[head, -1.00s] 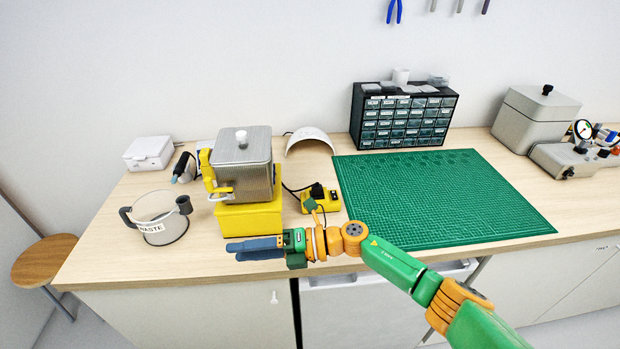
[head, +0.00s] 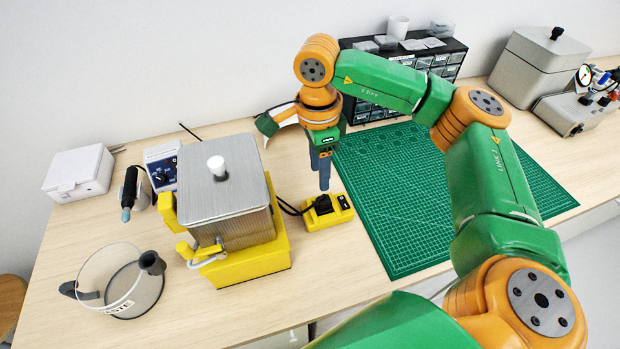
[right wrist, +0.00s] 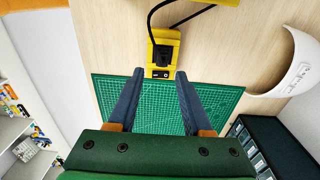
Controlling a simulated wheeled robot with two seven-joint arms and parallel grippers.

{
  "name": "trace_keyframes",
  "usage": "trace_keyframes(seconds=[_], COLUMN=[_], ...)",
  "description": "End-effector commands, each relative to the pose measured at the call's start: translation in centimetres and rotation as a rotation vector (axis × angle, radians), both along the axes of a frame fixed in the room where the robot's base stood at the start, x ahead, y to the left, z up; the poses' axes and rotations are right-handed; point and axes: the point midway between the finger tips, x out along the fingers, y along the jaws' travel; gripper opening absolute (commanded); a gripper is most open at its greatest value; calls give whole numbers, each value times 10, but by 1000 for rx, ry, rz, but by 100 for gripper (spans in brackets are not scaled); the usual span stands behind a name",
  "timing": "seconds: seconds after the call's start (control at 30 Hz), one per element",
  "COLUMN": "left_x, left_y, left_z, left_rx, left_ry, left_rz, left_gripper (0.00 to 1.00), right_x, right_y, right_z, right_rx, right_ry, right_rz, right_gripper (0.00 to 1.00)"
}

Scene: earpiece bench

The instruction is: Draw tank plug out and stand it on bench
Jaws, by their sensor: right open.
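The tank plug (head: 323,204) is a black block seated in the yellow socket box (head: 342,211) on the bench. A black cord runs from it leftward to the steel tank (head: 228,184) on its yellow base. My right gripper (head: 324,189) points down just behind the socket box in the head view, open and empty. In the right wrist view the plug (right wrist: 163,53) and the box's rocker switch (right wrist: 161,74) show between and beyond the fingertips (right wrist: 160,75). The fingers look apart from the plug. My left gripper is not in view.
A green mat (head: 400,245) lies right of the socket box. The drawer cabinet (head: 455,62) and a white curved shell (right wrist: 291,62) stand near my right arm. A clear waste cup (head: 122,284) is at left. Bare bench (head: 340,268) lies in front of the box.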

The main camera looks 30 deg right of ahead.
Motion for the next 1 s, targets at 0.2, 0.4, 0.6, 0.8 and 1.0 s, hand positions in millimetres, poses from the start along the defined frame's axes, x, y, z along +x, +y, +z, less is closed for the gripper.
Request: trace_keyframes(seconds=[0.2, 0.4, 0.6, 0.8, 1.0], left_x=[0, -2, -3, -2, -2], left_y=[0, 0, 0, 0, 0], left_z=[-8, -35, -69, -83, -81], left_rx=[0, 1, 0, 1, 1], left_ry=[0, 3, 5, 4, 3], left_rz=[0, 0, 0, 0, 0], left_gripper=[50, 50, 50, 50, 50], right_x=[-1, -2, -2, -2, -2], right_y=[-9, -10, -13, -14, -14], right_z=[-6, -39, -81, -99, -96], right_rx=[-37, -36, -33, -34, -33], right_ry=[-6, -5, -6, -7, -7], right_rz=[5, 5, 4, 4, 4], right_gripper=[50, 50, 50, 50, 50])
